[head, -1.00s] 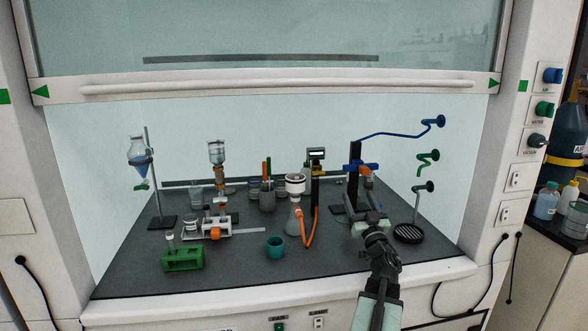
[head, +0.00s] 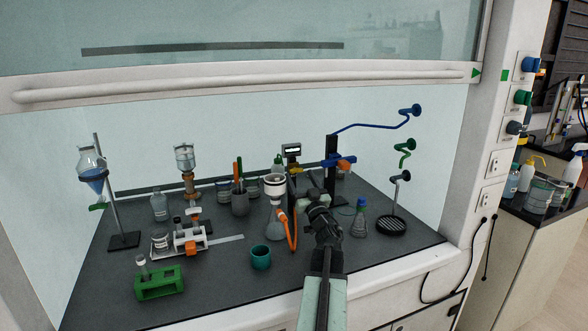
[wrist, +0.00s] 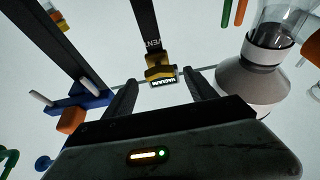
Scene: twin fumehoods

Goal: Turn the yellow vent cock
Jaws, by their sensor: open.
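The yellow vent cock (wrist: 160,66) sits on a black post marked VENT, with a small VACUUM label beside it. It lies just beyond and roughly between my two fingertips in the wrist view. In the head view the small yellow part (head: 294,168) is on the black post below a gauge. My gripper (wrist: 161,82) is open, one finger on each side of the label, with nothing seen between them. In the head view my gripper (head: 311,199) is in front of the post and partly hides its lower part. I cannot tell whether a finger touches the cock.
A teal cup (head: 261,257) stands near the front.

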